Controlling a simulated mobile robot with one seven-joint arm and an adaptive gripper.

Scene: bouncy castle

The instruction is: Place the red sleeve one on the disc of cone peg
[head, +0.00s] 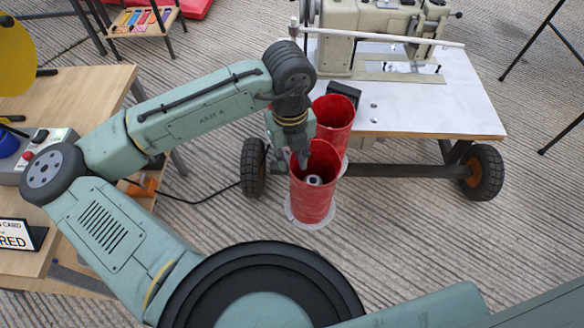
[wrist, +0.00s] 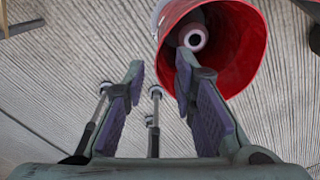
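A red sleeve (head: 312,200) stands upright around a pale-tipped peg (head: 314,180), with a pale disc (head: 311,224) showing under its lower end. A second red sleeve (head: 334,112) stands just behind it, beside the cart. My gripper (head: 301,157) is at the front sleeve's top rim. In the wrist view my gripper (wrist: 160,68) is open, with nothing clamped between its fingers. Its right finger overlaps the mouth of the red sleeve (wrist: 247,55); its left finger is outside the rim. The peg tip (wrist: 193,37) shows inside. Whether the finger touches the rim cannot be told.
A wheeled cart with a white top (head: 420,105) carries a sewing machine (head: 375,25) behind the sleeves. A wooden table (head: 75,88) stands at the left. The striped floor (head: 420,220) right of the sleeves is clear.

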